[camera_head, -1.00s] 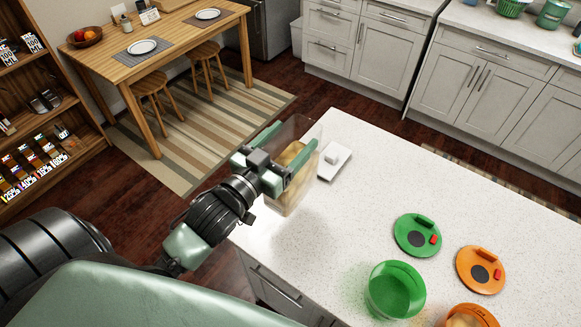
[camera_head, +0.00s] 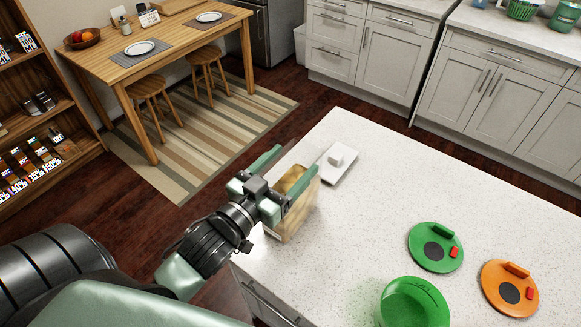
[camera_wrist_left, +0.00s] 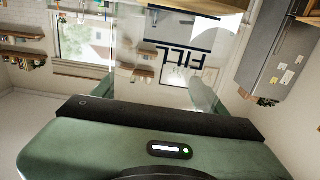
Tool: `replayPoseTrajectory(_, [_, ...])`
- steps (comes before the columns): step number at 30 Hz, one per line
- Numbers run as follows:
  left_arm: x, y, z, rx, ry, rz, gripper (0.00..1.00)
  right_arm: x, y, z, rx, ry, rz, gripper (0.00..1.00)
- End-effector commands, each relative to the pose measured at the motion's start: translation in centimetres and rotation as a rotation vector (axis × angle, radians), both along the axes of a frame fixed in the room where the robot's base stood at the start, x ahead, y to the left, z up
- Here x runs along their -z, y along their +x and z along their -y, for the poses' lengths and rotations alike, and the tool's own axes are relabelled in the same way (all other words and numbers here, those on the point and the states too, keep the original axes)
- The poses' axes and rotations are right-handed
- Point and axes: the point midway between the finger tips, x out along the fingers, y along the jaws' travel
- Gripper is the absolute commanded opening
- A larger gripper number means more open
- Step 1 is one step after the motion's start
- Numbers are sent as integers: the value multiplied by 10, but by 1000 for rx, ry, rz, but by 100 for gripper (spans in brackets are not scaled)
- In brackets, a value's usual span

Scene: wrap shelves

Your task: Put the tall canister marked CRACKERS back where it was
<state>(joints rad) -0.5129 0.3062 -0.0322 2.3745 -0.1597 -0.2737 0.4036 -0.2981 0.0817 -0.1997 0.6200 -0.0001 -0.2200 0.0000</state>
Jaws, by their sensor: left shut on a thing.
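A clear, tall canister (camera_head: 292,222) with tan contents is at the near left corner of the white island counter. My left gripper (camera_head: 281,183) is shut on it, one green finger on each side. Its label does not show clearly, and I cannot tell whether its base touches the counter. In the left wrist view, the gripper (camera_wrist_left: 165,88) shows its fingers partly through clear walls, with dark FILL lettering (camera_wrist_left: 184,60) between them. A white square lid (camera_head: 338,163) with a raised knob lies on the counter just beyond the canister. My right gripper is out of view.
A green round lid (camera_head: 422,238) and an orange round lid (camera_head: 493,275) lie on the counter at the right. An open green container (camera_head: 413,305) stands near the front, with green specks beside it. The middle of the counter (camera_head: 375,200) is clear.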

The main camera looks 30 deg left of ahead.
Motion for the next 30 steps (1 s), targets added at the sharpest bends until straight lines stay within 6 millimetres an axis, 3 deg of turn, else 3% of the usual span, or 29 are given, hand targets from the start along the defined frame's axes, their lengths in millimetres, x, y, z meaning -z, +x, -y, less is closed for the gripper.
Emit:
replayPoseTrajectory(8, [1, 0, 0, 0, 0, 3, 0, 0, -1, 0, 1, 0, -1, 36])
replayPoseTrajectory(9, [3, 0, 0, 0, -1, -2, 84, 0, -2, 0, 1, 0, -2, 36])
replayPoseTrajectory(10, [3, 0, 0, 0, -1, -2, 92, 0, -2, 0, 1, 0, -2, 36])
replayPoseTrajectory(22, [-3, 0, 0, 0, 0, -1, 94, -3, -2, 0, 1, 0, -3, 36])
replayPoseTrajectory(30, [3, -43, -6, -1, -2, -8, 94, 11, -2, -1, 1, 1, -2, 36])
